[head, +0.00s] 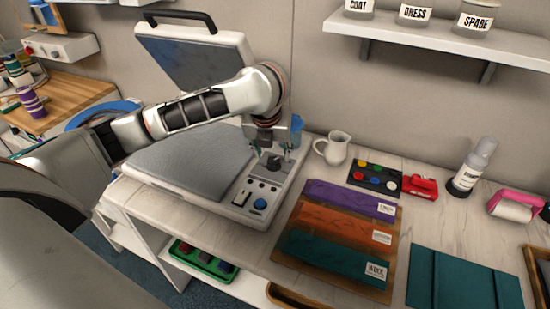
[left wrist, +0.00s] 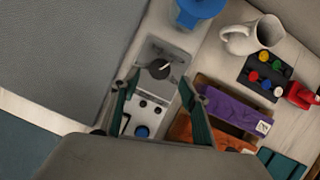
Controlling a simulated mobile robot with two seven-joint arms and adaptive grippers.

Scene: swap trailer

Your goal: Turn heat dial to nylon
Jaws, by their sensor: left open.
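The heat dial (head: 271,163) is a dark round knob on a grey plate at the right end of the press's control panel. It shows in the left wrist view (left wrist: 158,69) with a pale pointer line; the small markings around it are too small to read. My left gripper (head: 268,152) hangs over the panel. Its teal fingers are open and apart on either side of the dial, as the left wrist view (left wrist: 158,86) shows. I cannot tell whether they touch it. The press (head: 190,153) stands with its lid (head: 190,55) raised. My right gripper is out of view.
Buttons and a blue knob (head: 260,204) sit on the panel near the dial. A blue object (head: 297,123) stands just behind, with a white jug (head: 333,148) to its right. Purple, orange and teal (head: 335,258) cloths lie on a board. A shelf (head: 440,37) hangs above.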

